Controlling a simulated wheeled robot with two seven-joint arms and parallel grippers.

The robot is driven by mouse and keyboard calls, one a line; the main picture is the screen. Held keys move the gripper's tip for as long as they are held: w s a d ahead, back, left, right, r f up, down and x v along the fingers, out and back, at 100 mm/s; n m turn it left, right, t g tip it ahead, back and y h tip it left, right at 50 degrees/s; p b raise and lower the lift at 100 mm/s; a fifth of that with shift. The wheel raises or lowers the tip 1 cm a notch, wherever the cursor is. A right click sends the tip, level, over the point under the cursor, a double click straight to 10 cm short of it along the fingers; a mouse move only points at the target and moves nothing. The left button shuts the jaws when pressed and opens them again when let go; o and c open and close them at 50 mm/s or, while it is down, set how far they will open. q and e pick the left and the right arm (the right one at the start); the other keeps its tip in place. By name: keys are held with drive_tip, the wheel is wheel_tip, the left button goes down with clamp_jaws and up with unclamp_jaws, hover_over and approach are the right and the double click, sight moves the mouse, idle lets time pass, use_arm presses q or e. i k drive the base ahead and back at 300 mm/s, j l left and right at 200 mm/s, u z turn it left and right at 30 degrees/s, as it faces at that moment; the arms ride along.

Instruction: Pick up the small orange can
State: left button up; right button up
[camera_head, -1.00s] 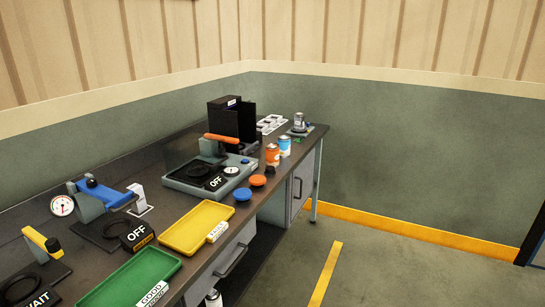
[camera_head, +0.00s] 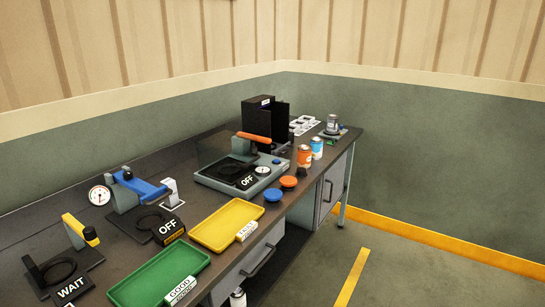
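A small orange can (camera_head: 304,155) stands upright on the dark workbench (camera_head: 50,238), near its front edge toward the far end. A blue can (camera_head: 317,148) with a light lower part stands just behind it to the right. A small dark object (camera_head: 302,172) sits in front of the orange can. Neither of my grippers shows in the head view.
A press with an orange handle (camera_head: 254,137) stands left of the cans. Orange (camera_head: 288,181) and blue (camera_head: 272,195) round pieces lie near the bench edge. Yellow (camera_head: 222,222) and green (camera_head: 150,278) trays lie nearer. The floor right of the bench is clear.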

sight(304, 151)
drive_tip(key=i+l+u, duration=0.65)
drive_tip(key=l+u, duration=0.15)
